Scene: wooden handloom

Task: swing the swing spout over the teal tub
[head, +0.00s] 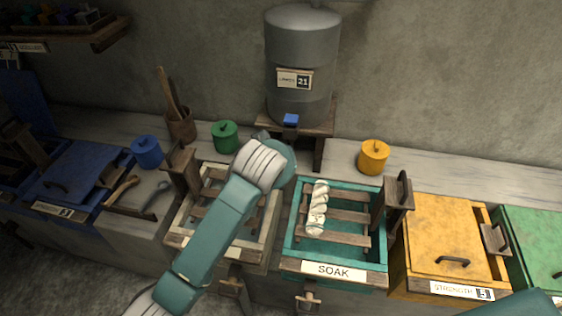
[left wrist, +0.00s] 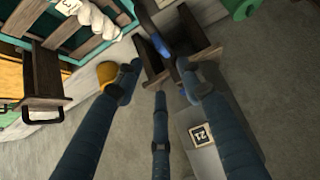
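The teal tub (head: 380,257) with the SOAK label stands right of the middle in the head view. A white twisted skein (head: 317,208) lies on its wooden slats. The grey tank (head: 303,45) stands on a wooden stand behind the tubs, with a blue piece (head: 291,120) at its base. I cannot make out the swing spout clearly; my left arm covers the area below the tank. My left gripper (left wrist: 157,80) has its dark fingers spread apart near the tank's stand, in the left wrist view. Whether it touches anything is unclear. My right gripper is out of view.
A pale wooden tub (head: 177,239) is partly behind my left arm. A yellow lidded tub (head: 440,225) stands right of the teal one. Green (head: 225,137), yellow (head: 373,157) and blue (head: 147,151) pots stand on the ledge.

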